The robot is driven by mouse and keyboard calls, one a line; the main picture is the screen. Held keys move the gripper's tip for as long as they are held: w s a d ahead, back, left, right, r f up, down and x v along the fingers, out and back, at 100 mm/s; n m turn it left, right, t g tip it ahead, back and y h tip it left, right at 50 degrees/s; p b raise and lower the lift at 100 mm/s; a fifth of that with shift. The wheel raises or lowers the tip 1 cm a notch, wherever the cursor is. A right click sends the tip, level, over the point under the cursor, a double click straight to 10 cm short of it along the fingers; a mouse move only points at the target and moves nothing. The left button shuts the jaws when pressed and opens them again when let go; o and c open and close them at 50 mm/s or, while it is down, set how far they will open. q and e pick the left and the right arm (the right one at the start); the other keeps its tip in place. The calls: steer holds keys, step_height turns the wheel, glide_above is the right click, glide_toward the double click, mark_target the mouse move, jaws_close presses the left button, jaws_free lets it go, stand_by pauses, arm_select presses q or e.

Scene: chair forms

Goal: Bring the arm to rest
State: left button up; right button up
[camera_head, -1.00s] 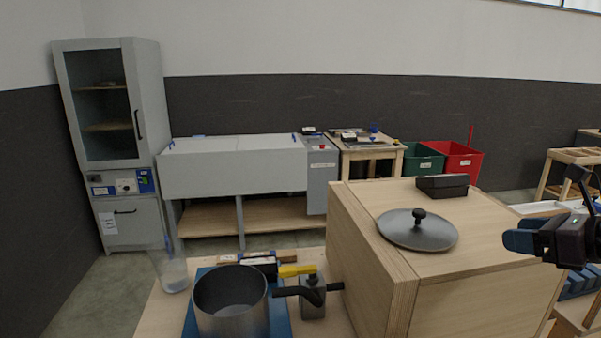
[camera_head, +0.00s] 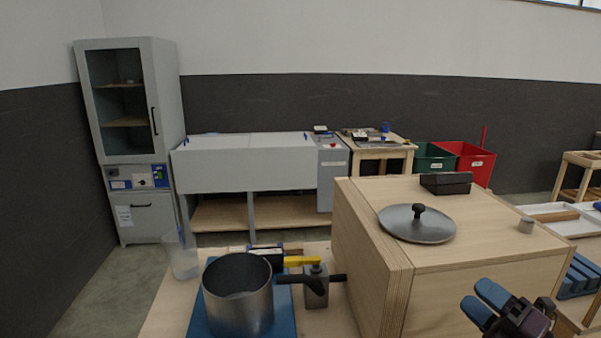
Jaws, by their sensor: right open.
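My right gripper (camera_head: 478,303) is at the lower right of the head view, in front of the wooden box. Its two blue-tipped fingers are apart with nothing between them. The rest of the right arm runs out of the bottom edge. My left gripper does not show.
A wooden box (camera_head: 452,291) bears a grey lid (camera_head: 417,230) and a black block (camera_head: 446,183). A metal pot (camera_head: 238,305) stands on a blue mat (camera_head: 284,316) to its left. A clear jug (camera_head: 181,259) stands further left. A white tray (camera_head: 571,227) lies at the right.

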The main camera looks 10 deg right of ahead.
steer(key=s+a+f+m+g+h, duration=0.25)
steer(key=f+m+h, duration=0.65)
steer(key=f+m, duration=0.75)
steer(key=s+a+f+m+g, duration=0.5)
steer(key=s+a+f+m, duration=0.2)
steer(key=a+f, duration=0.3)
step_height(320, 180, down, 3)
steer(key=shift+s+a+f+m+y, duration=0.2)
steer(key=shift+m+y, duration=0.1)
steer(key=shift+m, duration=0.15)
